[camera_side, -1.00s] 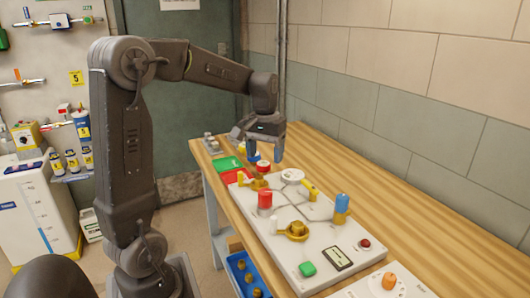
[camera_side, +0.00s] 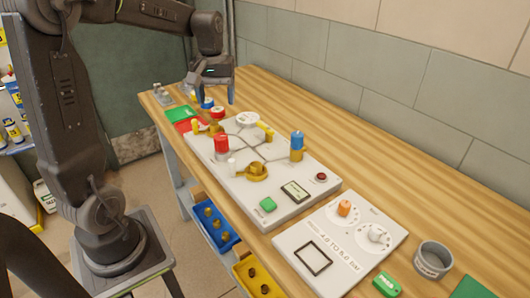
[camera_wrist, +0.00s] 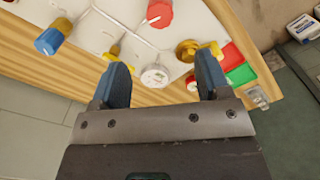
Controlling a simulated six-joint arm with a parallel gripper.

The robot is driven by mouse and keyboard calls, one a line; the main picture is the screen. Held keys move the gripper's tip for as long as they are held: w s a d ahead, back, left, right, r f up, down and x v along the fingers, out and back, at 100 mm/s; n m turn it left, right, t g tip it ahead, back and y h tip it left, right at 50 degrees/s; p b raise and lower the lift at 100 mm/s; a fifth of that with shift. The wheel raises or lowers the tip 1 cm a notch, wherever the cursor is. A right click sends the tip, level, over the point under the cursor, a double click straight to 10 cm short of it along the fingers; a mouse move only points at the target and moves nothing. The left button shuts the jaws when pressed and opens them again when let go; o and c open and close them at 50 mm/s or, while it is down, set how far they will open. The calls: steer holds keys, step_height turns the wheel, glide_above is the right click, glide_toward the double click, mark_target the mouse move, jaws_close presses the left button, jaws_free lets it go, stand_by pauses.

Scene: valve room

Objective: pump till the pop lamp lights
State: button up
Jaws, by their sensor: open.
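A white panel (camera_side: 222,179) lies on the wooden bench with fittings joined by grey lines. A red-capped cylinder (camera_side: 221,143) and a blue-capped one (camera_side: 297,140) stand on it, also in the wrist view as a red cap (camera_wrist: 158,12) and a blue cap (camera_wrist: 50,38). A small red lamp (camera_side: 321,177) sits near a display (camera_side: 295,191); I cannot tell whether it is lit or is the pop lamp. A brass fitting with a yellow handle (camera_side: 257,170) is nearby. My gripper (camera_side: 212,97) is open and empty above the panel's far end, near a white round dial (camera_wrist: 154,76).
Red (camera_side: 190,125) and green (camera_side: 178,114) pads lie at the far end. A second white panel (camera_side: 340,245) with an orange knob (camera_side: 344,208) and a grey cup (camera_side: 433,260) are at the near end. Blue (camera_side: 215,234) and yellow (camera_side: 258,277) bins sit below. The bench along the wall is clear.

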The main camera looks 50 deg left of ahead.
mark_target(220, 136)
steer(key=shift+n, duration=0.5)
step_height(220, 136, down, 14)
steer(key=shift+r, duration=0.1)
